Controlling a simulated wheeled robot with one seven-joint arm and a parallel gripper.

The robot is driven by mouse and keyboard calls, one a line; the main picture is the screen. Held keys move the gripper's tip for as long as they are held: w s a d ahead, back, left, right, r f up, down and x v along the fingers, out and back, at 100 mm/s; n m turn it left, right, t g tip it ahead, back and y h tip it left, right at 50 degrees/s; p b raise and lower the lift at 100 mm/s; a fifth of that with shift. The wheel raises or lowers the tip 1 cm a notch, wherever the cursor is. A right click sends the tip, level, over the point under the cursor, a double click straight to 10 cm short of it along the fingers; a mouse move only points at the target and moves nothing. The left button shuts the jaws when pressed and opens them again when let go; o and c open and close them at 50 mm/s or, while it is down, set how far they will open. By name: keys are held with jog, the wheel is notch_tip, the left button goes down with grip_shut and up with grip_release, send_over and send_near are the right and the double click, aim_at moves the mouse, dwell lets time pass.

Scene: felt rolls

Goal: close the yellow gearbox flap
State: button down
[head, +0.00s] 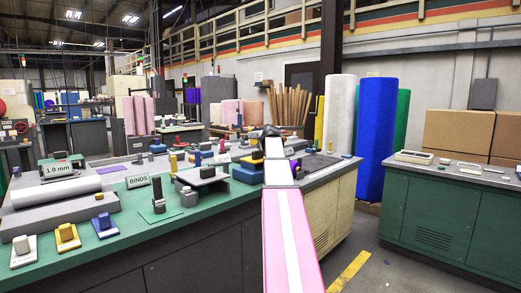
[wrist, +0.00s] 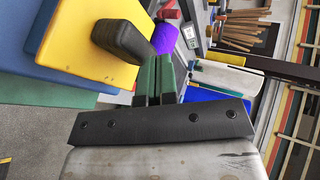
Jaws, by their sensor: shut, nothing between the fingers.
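In the wrist view a yellow panel (wrist: 98,66), which looks like the gearbox flap, fills the upper left, with a thick dark handle (wrist: 122,38) on its face. My gripper (wrist: 154,72) has two dark green fingers lying side by side, shut and empty. The fingertips show just beside the handle's near end; I cannot tell whether they touch it. In the head view my arm reaches forward over the bench, and my gripper (head: 271,131) is small and dark at its far end. I cannot make out the flap there, nor how far it stands open.
In the wrist view a blue panel (wrist: 45,38) lies beside the yellow one. In the head view the green bench (head: 120,240) holds several knobbed blocks and a "BINDS" sign (head: 138,182). Tall felt rolls (head: 377,135) stand behind; floor shows between the bench and a green cabinet (head: 440,215).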

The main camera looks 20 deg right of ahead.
jog(key=d+r+v, duration=0.1)
jog(key=v, duration=1)
jog(key=shift+w+a+r, duration=0.25)
jog(key=shift+a+r, duration=0.05)
jog(key=shift+a, duration=0.05)
